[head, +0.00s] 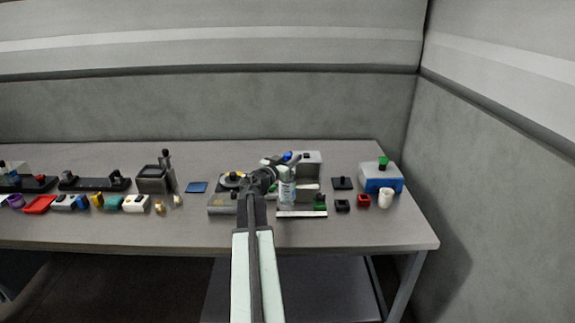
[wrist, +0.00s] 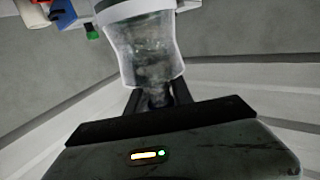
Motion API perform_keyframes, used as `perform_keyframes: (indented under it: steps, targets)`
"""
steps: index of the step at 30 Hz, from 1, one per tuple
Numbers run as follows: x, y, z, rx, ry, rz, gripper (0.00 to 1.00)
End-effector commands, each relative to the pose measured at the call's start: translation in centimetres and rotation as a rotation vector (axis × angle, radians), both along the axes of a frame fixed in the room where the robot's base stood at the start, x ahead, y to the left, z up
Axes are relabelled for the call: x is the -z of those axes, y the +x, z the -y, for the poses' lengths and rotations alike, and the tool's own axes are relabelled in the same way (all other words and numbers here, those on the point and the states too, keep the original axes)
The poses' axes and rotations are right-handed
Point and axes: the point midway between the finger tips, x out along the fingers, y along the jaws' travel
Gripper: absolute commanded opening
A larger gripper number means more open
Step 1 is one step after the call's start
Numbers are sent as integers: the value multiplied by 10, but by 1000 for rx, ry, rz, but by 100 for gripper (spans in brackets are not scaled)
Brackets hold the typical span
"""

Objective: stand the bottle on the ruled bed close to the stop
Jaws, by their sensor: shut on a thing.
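My gripper (head: 280,172) is shut on the bottle (head: 287,192), a clear one with a pale label, and holds it roughly upright at the labelling machine. In the wrist view the bottle (wrist: 152,58) fills the top middle, between the dark fingers (wrist: 158,96). The ruled bed (head: 302,213) shows as a pale strip along the machine's front, below and to the right of the bottle. A green part (head: 320,204), perhaps the stop, sits at its right end. I cannot tell whether the bottle's base touches the bed; the arm hides part of the machine.
The grey machine body (head: 309,160) rises behind the bottle. To the right are a dark block (head: 342,205), a red block (head: 363,200), a white cup (head: 385,198) and a blue-and-white box (head: 381,178). Several small items line the table's left.

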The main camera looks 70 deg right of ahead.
Motion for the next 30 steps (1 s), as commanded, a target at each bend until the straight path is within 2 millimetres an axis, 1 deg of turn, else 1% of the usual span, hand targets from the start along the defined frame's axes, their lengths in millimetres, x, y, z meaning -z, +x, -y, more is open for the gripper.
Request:
perform_keyframes:
  steps: [1, 3, 6, 11, 18, 25, 26, 27, 28, 30]
  targets:
    - [1, 2, 11, 0, -1, -1, 0]
    - [2, 3, 18, -1, -1, -1, 0]
    - [2, 3, 22, -2, -1, -1, 0]
    - [5, 4, 22, -3, -1, -1, 0]
    - [40, -1, 23, 3, -1, -1, 0]
    - [37, 3, 22, -2, -1, -1, 0]
    - [37, 3, 22, -2, 0, 0, 30]
    - [37, 3, 22, -2, 0, 0, 41]
    - [37, 2, 22, -1, 0, 0, 49]
    - [37, 1, 22, 0, 0, 0, 49]
